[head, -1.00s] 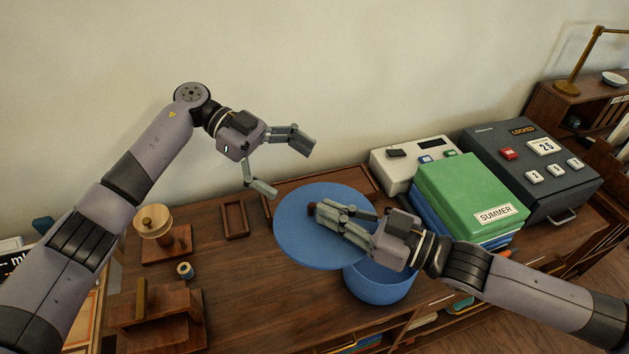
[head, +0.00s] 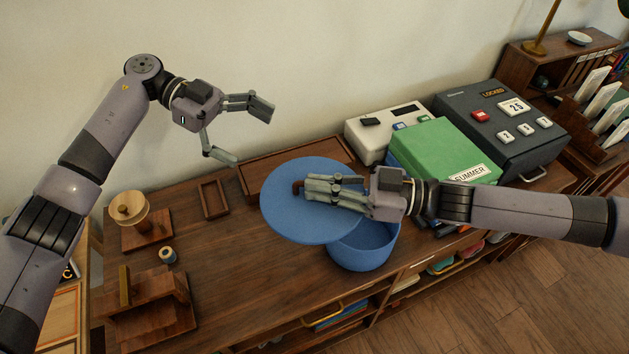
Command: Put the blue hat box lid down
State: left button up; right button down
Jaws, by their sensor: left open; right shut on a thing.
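The blue hat box lid (head: 285,215) is a round flat disc in the middle of the head view. My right gripper (head: 308,189) is shut on it at its dark red knob, which is mostly hidden by the fingers. The lid overlaps the upper left part of the open blue hat box (head: 362,255), which stands on the dresser top. I cannot tell how high the lid is above the wood. My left gripper (head: 240,133) is open and empty, in front of the wall above the dresser's back.
Behind are a wooden tray (head: 262,178), a white device (head: 365,140), a green box (head: 432,152) labelled SUMMER and a dark locked box (head: 545,135). Dresser top (head: 250,290) is bare front-centre.

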jog(key=shift+s+d+n+g, duration=0.15)
jog(key=shift+d+n+g, duration=0.3)
jog(key=shift+n+g, duration=0.55)
jog(key=shift+d+g, duration=0.1)
jog(key=shift+g, duration=0.3)
jog(key=shift+s, duration=0.1)
pick_arm(q)
jog(key=w+d+r+n+t+h, duration=0.25)
jog(key=r+t, duration=0.35)
jog(key=r, duration=0.5)
jog(key=w+d+r+n+t+h, duration=0.2)
jog(key=w+r+t+h, duration=0.25)
jog(key=r, duration=0.55)
jog(key=w+d+r+n+t+h, duration=0.25)
jog(key=r+t, duration=0.45)
jog(key=r, duration=0.4)
jog(key=m+g+y, duration=0.2)
jog(key=g+y, duration=0.8)
jog(key=y, duration=0.8)
send_over(284, 205)
jog(key=d, duration=0.2)
notch_tip(284, 205, down, 25)
jog(key=shift+h, duration=0.25)
jog(key=x, duration=1.1)
jog(key=shift+s+a+f, duration=0.15)
jog(key=shift+s+f, duration=0.15)
jog(key=shift+f, duration=0.25)
